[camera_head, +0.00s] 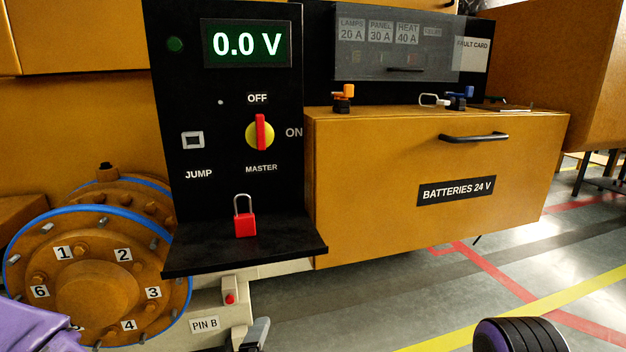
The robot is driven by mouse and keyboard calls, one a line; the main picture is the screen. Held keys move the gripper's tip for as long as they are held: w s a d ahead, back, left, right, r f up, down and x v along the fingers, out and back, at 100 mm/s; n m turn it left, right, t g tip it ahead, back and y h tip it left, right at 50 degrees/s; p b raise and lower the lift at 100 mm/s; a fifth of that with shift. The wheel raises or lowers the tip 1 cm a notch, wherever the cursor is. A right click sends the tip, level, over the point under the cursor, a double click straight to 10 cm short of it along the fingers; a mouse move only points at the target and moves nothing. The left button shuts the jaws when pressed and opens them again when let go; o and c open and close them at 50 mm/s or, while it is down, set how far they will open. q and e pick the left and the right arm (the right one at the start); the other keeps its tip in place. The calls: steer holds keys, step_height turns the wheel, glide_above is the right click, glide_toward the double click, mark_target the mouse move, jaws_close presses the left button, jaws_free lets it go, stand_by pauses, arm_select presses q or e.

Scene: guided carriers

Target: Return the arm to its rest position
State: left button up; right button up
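A purple part of my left arm (35,328) enters at the bottom left corner, in front of the lower edge of the numbered wheel hub. A black and purple rounded part of my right arm (518,336) shows at the bottom right, over the floor.
The black panel (230,185) reads 0.0 V; its red-handled master switch (260,132) points to OFF. A red padlock (245,222) stands on its ledge. The BATTERIES 24 V drawer (400,215) is shut. The wheel hub (95,285) is left. Floor (420,300) is clear right.

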arm_select(q)
steer(key=s+a+f+m+g, duration=0.3)
steer(key=f+m, duration=0.1)
steer(key=f, duration=0.6)
steer(key=s+a+f+m+g, duration=0.3)
steer(key=s+f+m, duration=0.1)
steer(key=f, duration=0.6)
steer(key=s+a+f+m+g+y, duration=0.4)
steer(key=s+a+f+m+g, duration=0.1)
steer(key=s+a+f, duration=0.8)
steer(key=s+a+g, duration=0.1)
steer(key=s+a, duration=0.2)
steer(key=s, duration=0.1)
steer(key=shift+s+a+f+y, duration=0.15)
steer(key=shift+s+f+y, duration=0.1)
steer(key=shift+y, duration=0.15)
steer(key=shift+w, duration=0.1)
